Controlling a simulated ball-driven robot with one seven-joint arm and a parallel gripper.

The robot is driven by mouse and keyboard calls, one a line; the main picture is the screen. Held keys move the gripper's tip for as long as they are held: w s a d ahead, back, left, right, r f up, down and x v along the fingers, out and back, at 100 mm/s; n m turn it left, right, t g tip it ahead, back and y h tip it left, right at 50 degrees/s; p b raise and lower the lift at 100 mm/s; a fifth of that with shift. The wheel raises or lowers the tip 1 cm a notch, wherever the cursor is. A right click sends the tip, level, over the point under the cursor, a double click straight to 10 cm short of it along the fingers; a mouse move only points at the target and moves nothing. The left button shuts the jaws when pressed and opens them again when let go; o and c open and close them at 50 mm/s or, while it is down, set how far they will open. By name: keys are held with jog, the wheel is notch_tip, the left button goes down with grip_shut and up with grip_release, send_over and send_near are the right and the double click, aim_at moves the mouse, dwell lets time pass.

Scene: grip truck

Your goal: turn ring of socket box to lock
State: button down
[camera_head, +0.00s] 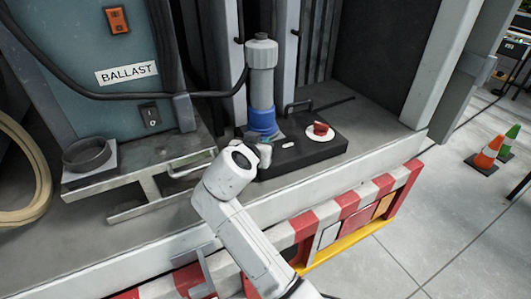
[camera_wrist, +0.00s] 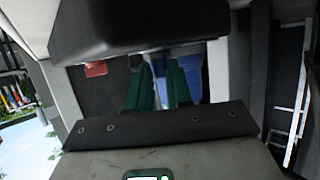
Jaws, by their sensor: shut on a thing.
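The socket box (camera_head: 312,150) is a low black box on the truck bed, with a red button on a white disc (camera_head: 320,130) at its right. A grey plug (camera_head: 262,72) stands upright at its left end, with a blue ring (camera_head: 262,121) around its foot. My gripper (camera_head: 263,140) is at the front of the ring, its fingers mostly hidden by my wrist. In the wrist view the green-padded fingers of my gripper (camera_wrist: 160,80) are close together, with blue of the ring (camera_wrist: 192,78) between and beside them. The exact contact is hard to see.
A black cable (camera_head: 110,96) runs across the BALLAST cabinet (camera_head: 90,45) to the plug. A grey metal bracket (camera_head: 135,180) with a black collar lies on the left. A red-and-white barrier (camera_head: 350,215) lines the bed's front edge. A cone (camera_head: 489,150) stands on the floor at right.

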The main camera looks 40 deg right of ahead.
jog(key=shift+w+a+m+g+b, duration=0.15)
jog(key=shift+m+g+b, duration=0.15)
jog(key=shift+g+b, duration=0.1)
jog(key=c, duration=1.1)
grip_release()
jog(key=shift+w, duration=0.1)
jog(key=shift+o, duration=0.2)
jog(key=shift+r+h, duration=0.25)
jog(key=shift+h, duration=0.05)
notch_tip(320, 180, up, 2)
jog(key=shift+r, duration=0.1)
jog(key=s+a+r, duration=0.3)
jog(key=s+r, duration=0.7)
jog(key=s, duration=0.3)
jog(key=shift+s+r, duration=0.15)
jog(key=shift+s, duration=0.2)
